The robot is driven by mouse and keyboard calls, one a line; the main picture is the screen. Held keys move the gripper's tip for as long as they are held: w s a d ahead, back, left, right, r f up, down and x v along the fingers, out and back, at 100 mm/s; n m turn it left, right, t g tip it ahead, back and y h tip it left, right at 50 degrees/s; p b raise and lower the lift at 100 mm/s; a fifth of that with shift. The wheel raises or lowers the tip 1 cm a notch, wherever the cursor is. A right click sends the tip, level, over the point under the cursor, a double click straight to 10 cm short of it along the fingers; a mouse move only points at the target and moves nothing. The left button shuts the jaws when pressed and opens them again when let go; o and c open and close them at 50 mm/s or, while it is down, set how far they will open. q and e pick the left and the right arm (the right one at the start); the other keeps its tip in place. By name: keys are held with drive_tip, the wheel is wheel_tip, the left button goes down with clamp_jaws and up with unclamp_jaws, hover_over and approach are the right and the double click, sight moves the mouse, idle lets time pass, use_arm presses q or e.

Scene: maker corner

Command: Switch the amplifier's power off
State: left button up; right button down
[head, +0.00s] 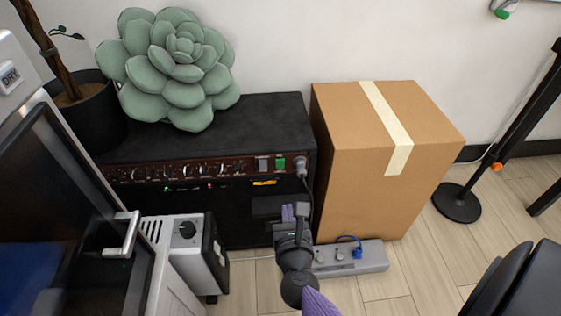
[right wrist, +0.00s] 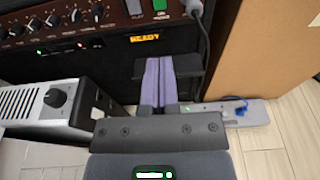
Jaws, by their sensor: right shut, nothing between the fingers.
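The amplifier (head: 225,142) is a black cabinet against the wall with a dark red-brown control panel (head: 185,169) of several knobs. At the panel's right end are a grey switch (head: 263,164) and a green-lit switch (head: 281,163). An amber display below them reads "READY" in the right wrist view (right wrist: 146,38). A cable plug (head: 300,165) sits at the panel's right end. My right gripper (head: 289,211) is shut and empty in front of the amplifier, below the switches and apart from them. Its purple fingers show in the right wrist view (right wrist: 158,80). My left gripper is not in view.
A cardboard box (head: 375,180) stands right of the amplifier, with a grey power strip (head: 372,260) on the floor before it. A small grey device (head: 187,255) stands at the front left. A green succulent cushion (head: 172,70) lies on top of the amplifier.

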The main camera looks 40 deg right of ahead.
drive_tip(key=b, duration=0.3)
approach(280, 163)
wheel_tip(280, 163, down, 2)
drive_tip(key=w+d, duration=0.2)
drive_tip(key=w, duration=0.1)
drive_tip(key=w+d, duration=0.1)
drive_tip(key=shift+w+r+b, duration=0.15)
drive_tip(key=shift+w+b, duration=0.15)
drive_tip(key=shift+b, duration=0.05)
drive_tip(key=shift+w+d+r, duration=0.1)
drive_tip(key=shift+w+d, duration=0.1)
drive_tip(key=shift+w, duration=0.1)
drive_tip(key=shift+w+d+r, duration=0.1)
drive_tip(key=shift+w+d, duration=0.05)
drive_tip(key=shift+w, duration=0.15)
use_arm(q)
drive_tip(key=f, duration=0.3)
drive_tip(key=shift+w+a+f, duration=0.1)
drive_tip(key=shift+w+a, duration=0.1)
